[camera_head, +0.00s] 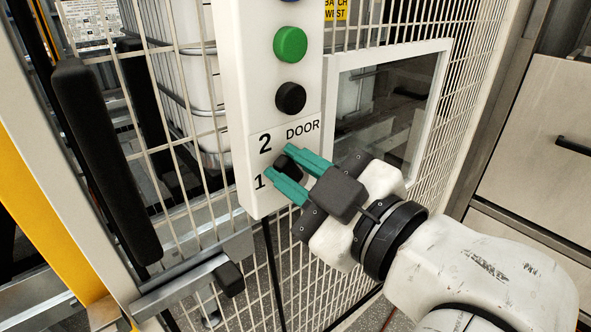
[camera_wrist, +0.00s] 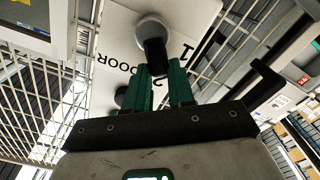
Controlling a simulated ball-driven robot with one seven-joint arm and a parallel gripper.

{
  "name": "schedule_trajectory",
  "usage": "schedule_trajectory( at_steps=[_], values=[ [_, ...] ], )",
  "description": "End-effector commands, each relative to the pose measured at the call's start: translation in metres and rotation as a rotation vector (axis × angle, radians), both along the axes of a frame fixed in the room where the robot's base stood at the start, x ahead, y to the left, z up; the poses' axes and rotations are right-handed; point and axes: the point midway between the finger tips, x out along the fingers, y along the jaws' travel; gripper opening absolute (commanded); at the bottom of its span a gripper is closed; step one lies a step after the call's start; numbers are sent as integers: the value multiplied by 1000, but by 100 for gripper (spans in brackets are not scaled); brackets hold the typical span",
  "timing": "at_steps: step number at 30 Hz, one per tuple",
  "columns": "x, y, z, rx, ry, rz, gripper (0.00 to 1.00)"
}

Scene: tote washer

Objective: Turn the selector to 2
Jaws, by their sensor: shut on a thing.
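The selector (camera_head: 285,163) is a small black knob low on the white control panel (camera_head: 256,190), under the label DOOR. The figure 2 is printed to its upper left and the figure 1 to its left. My gripper (camera_head: 279,161) has teal fingers, one on each side of the knob, and is shut on it. In the wrist view the black selector handle (camera_wrist: 155,52) stands out from a round grey base, with its end between the fingertips (camera_wrist: 160,68). The fingers partly cover the knob, so I cannot tell which figure it points to.
A black button (camera_head: 290,98) and a green button (camera_head: 290,45) sit above on the panel. A long black handle (camera_head: 108,160) stands at the left, before wire mesh. A framed window (camera_head: 385,105) is to the right, with grey drawers (camera_head: 545,140) beyond.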

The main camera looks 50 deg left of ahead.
Motion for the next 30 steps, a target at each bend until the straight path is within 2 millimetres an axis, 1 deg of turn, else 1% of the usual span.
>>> schedule_trajectory(
  at_steps=[1,2,9,16,20,23,30],
  values=[
    [0,0,-1,-2,1,0,0],
    [0,0,-1,-2,1,0,25],
    [0,0,0,-1,1,-1,48],
    [0,0,0,0,1,0,49],
    [0,-8,0,1,1,-2,49],
    [0,-22,0,2,1,-4,49],
    [-4,-69,-1,1,1,-5,49]
  ],
)
